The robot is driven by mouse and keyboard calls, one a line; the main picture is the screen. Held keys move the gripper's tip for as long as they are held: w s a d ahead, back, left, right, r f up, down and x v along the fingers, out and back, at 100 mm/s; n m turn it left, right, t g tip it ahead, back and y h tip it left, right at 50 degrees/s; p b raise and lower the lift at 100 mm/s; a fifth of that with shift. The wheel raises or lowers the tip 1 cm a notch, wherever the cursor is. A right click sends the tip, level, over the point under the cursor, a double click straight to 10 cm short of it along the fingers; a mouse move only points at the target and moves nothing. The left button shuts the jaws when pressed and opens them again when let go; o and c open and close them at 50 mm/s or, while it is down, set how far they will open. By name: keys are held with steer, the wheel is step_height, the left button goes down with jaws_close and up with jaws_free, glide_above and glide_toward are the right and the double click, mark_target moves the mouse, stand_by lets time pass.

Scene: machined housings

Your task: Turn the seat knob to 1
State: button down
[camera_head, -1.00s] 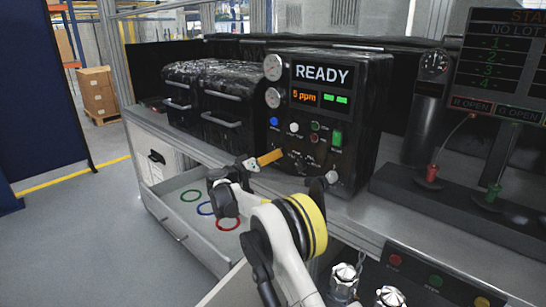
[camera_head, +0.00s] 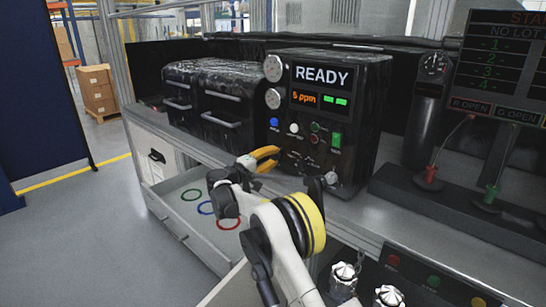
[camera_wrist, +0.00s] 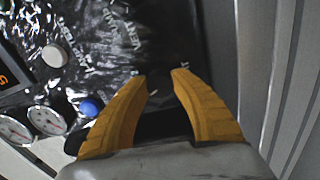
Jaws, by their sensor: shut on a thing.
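My gripper (camera_head: 268,158) is at the lower left of the front panel on the black machine (camera_head: 360,110), with its yellow-orange fingers toward the panel. In the wrist view, my gripper (camera_wrist: 163,80) has its fingertips on either side of a dark knob (camera_wrist: 160,88), which I take for the seat knob. The fingers are shut on it. A short pale mark shows on the dark part between them. The number the knob points to cannot be read, and in the head view the knob is hidden behind the fingers.
An open drawer (camera_head: 185,225) with coloured rings lies below left.

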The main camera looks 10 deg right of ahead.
steer(key=shift+n, duration=0.6)
steer(key=c, duration=1)
jaws_free()
steer(key=shift+d, duration=0.1)
steer(key=v, duration=1.2)
